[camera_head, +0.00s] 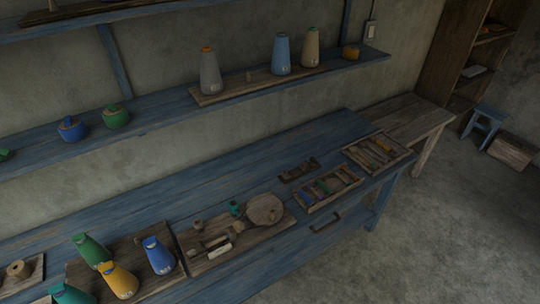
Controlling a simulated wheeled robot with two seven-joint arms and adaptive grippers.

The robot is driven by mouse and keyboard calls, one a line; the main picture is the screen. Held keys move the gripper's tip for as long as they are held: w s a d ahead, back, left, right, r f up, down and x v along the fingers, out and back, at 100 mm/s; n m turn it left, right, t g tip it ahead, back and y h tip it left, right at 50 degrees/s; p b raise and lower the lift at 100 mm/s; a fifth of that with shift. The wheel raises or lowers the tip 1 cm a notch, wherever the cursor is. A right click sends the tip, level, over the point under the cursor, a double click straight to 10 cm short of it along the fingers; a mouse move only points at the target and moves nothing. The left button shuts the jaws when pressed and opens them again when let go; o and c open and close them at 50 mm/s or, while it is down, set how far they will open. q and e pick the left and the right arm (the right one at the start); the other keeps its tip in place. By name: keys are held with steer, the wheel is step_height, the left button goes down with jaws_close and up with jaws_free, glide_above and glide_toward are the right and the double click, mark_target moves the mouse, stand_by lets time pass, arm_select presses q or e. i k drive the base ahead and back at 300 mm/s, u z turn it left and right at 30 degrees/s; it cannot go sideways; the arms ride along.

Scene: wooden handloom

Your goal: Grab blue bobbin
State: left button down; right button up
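Several blue items are in view. A small blue piece (308,197), which looks like a bobbin, lies in a shallow wooden tray (318,207) on the blue workbench, beside a green piece (325,187). A larger blue cone (159,255) stands on a wooden board at the front left of the bench. A pale blue cone (281,56) stands on the upper shelf, and a round blue ball or spool (72,129) sits further left on that shelf. Neither of my grippers shows in the head view.
The blue workbench (230,195) has a clear strip along its back. A board with a round wooden disc (264,209) and small tools lies left of the tray. Another tray (378,150) is further right. Green and yellow cones (119,281) crowd the front left.

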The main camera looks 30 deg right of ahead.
mark_target(309, 201)
steer(key=z, duration=1.4)
steer(key=k, duration=0.45)
steer(key=u, duration=0.65)
steer(key=i, duration=1.3)
steer(key=z, duration=0.4)
